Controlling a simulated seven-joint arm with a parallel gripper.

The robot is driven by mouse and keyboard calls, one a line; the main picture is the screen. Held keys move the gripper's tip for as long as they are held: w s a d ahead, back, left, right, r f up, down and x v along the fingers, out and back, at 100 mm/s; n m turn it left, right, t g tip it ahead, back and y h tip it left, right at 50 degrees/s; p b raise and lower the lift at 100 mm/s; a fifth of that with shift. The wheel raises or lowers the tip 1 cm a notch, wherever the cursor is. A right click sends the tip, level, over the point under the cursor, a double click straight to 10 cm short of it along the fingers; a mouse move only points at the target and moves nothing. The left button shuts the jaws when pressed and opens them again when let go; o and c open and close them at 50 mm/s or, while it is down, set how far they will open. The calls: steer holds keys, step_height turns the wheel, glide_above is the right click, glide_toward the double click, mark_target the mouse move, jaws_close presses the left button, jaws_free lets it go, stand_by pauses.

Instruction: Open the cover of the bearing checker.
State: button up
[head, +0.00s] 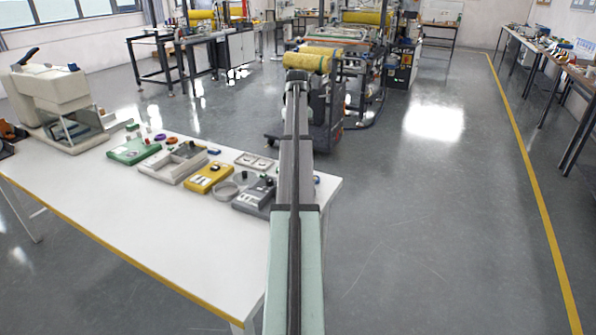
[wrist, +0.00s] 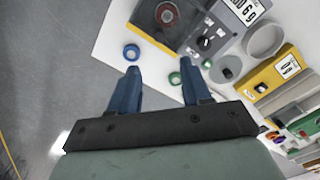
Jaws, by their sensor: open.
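The bearing checker, a grey instrument with a number display and a dark knob (wrist: 245,12), shows at the top of the wrist view. Its dark see-through cover (wrist: 185,34) lies over a round part with a reddish ring and looks closed. In the head view the grey checker (head: 250,199) stands near the table's right end, partly hidden by my arm. My gripper (wrist: 158,66) is open, with two blue fingers and nothing between them. Its fingertips appear below the cover in the wrist view, apart from it. The gripper cannot be made out in the head view.
A round grey dish (wrist: 264,40) and a yellow instrument (wrist: 284,70) stand right of the checker in the wrist view. The white table's (head: 130,225) front half is clear.

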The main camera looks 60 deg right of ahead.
step_height(320, 180, down, 14)
steer(key=shift+s+r, duration=0.15)
stand_by(0.5)
jaws_close()
stand_by(0.4)
